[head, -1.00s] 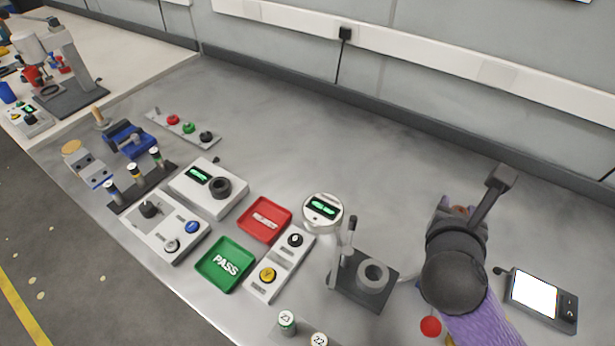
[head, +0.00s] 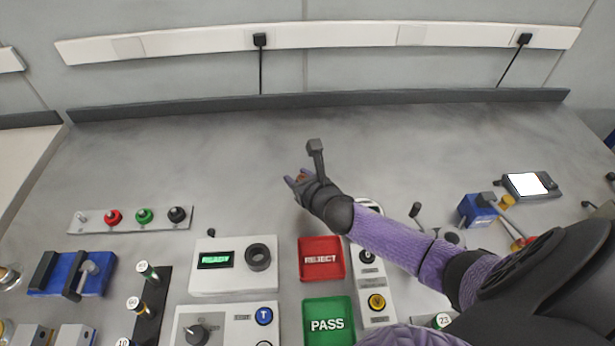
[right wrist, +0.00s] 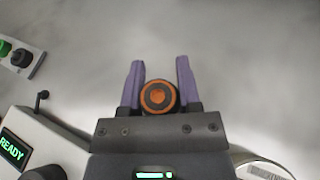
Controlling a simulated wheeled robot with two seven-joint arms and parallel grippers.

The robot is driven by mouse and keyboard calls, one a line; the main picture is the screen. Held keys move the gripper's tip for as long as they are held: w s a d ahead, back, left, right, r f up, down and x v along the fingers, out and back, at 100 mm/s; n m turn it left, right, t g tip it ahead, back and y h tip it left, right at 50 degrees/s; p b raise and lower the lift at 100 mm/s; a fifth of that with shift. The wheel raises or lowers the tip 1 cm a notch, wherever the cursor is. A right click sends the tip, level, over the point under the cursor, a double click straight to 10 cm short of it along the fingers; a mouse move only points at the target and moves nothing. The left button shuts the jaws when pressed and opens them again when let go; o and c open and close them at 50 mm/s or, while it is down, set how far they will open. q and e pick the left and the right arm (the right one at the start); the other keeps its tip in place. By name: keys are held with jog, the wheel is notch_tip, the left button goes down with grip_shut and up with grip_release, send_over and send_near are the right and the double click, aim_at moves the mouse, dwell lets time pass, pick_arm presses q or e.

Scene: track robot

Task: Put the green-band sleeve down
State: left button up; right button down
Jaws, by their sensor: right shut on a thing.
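My right gripper (head: 297,180) is over the open bench behind the red REJECT tray (head: 321,259). My left gripper is not in view.
The green PASS tray (head: 328,324) stands in front of the red one. A READY gauge box (head: 231,267), a rack (head: 152,308) with banded pieces and a button strip (head: 130,219) stand to the left. A blue block (head: 478,210) is to the right. The back bench is clear.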

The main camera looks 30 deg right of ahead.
notch_tip(320, 180, down, 5)
jog(key=b, duration=0.2)
jog(key=shift+b, duration=0.3)
jog(key=shift+f, duration=0.35)
jog(key=shift+r, duration=0.25)
jog(key=shift+f, duration=0.1)
jog(key=c, duration=0.7)
grip_release()
jog(key=o, duration=0.4)
